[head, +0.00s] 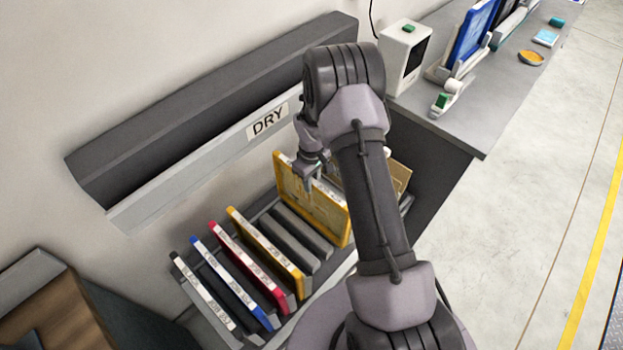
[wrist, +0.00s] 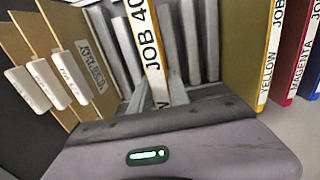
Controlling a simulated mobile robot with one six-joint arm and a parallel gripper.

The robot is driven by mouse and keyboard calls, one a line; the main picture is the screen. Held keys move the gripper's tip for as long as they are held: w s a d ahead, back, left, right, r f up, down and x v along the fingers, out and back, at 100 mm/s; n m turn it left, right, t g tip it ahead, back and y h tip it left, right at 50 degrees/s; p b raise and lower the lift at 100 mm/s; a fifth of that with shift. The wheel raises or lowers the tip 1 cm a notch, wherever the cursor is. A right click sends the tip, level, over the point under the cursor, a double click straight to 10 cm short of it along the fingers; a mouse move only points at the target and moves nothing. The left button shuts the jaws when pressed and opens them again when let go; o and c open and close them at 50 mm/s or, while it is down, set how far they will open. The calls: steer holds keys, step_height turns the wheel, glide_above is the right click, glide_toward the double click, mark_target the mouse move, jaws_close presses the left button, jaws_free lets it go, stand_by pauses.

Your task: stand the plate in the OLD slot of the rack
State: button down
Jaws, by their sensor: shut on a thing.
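My gripper (head: 312,180) is shut on a yellow-edged plate (head: 325,217), over the right part of the rack (head: 210,320). In the wrist view, my gripper (wrist: 158,95) pinches the plate (wrist: 150,50) by its edge, which has a white label reading "JOB 40" and partly cut off. The plate stands roughly upright. Its lower edge is close to the rack; I cannot tell whether it sits in a slot. Empty slots with grey dividers (head: 297,232) lie left of it. No OLD label is readable.
Black, blue, magenta and yellow (head: 265,250) plates stand in the rack's left part. Brown boards (wrist: 42,50) with white tags stand on the other side, mostly behind my arm in the head view. A DRY-labelled ledge (head: 200,165) is on the wall. A grey counter (head: 455,125) stands at right.

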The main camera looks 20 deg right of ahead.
step_height(320, 180, down, 8)
steer(key=b, duration=0.6)
steer(key=shift+f, duration=0.2)
steer(key=shift+f+b, duration=0.2)
steer(key=shift+b, duration=0.1)
steer(key=shift+f, duration=0.15)
steer(key=c, duration=1.2)
jaws_free()
steer(key=shift+o, duration=0.2)
step_height(320, 180, up, 17)
steer(key=p, duration=0.4)
steer(key=shift+r+p, duration=0.2)
steer(key=shift+p, duration=0.15)
